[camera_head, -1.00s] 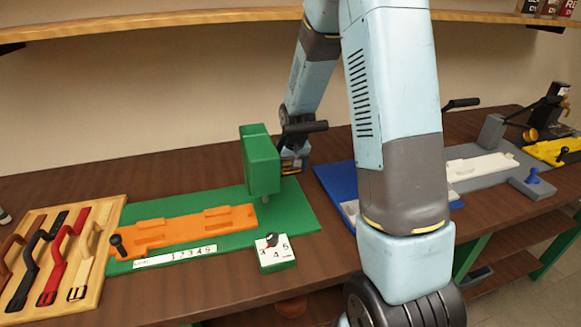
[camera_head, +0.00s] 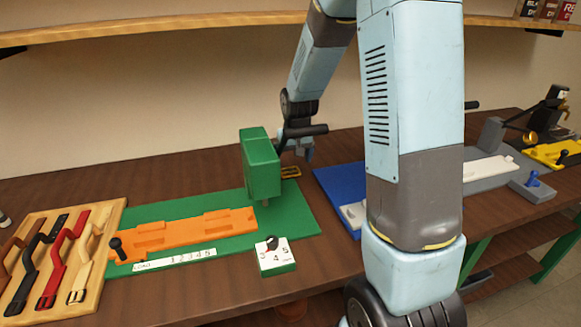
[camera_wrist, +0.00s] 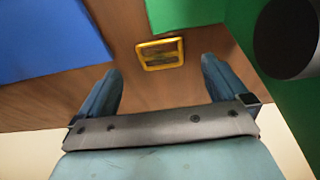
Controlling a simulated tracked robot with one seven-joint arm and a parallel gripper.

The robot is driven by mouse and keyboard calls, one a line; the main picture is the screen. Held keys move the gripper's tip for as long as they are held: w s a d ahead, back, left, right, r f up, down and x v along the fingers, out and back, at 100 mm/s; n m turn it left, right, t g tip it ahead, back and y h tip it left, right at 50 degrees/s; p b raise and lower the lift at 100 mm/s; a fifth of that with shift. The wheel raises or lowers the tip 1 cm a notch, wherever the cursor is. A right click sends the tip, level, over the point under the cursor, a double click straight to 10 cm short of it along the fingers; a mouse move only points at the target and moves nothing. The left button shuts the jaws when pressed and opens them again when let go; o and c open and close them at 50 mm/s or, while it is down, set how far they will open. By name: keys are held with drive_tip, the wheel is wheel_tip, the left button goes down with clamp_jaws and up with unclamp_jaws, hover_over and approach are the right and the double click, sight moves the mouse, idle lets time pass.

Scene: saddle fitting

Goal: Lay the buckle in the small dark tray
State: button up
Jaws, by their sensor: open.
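The buckle (camera_wrist: 160,53) is a yellow rectangular frame with a crossbar. It lies flat on the brown table, and in the head view (camera_head: 290,172) it shows behind the green board. My gripper (camera_wrist: 161,70) is open and empty, its two blue fingers apart. In the wrist view the buckle appears between and just past the fingertips. In the head view my gripper (camera_head: 296,153) is above the buckle, partly hidden by the green block.
A tall green block (camera_head: 261,165) with a black handle stands close left of my gripper. A blue board (camera_head: 335,183) lies to the right. An orange fixture (camera_head: 180,230) and a rack of straps (camera_head: 92,250) are farther left. Bare table lies between the green and blue boards.

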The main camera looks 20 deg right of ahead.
wheel_tip(320, 180, up, 7)
drive_tip(key=s+t, duration=0.1)
drive_tip(key=s, duration=0.2)
drive_tip(key=shift+a, duration=0.35)
idle(0.4)
hover_over(290, 172)
drive_tip(key=s, duration=0.2)
wheel_tip(290, 172, down, 8)
drive_tip(key=shift+a+r, duration=0.15)
drive_tip(key=shift+d+x, duration=0.15)
drive_tip(key=shift+x, duration=0.85)
drive_tip(key=shift+d+x, duration=0.1)
drive_tip(key=shift+x, duration=0.9)
drive_tip(key=shift+w+f, duration=0.1)
drive_tip(key=shift+f, duration=0.5)
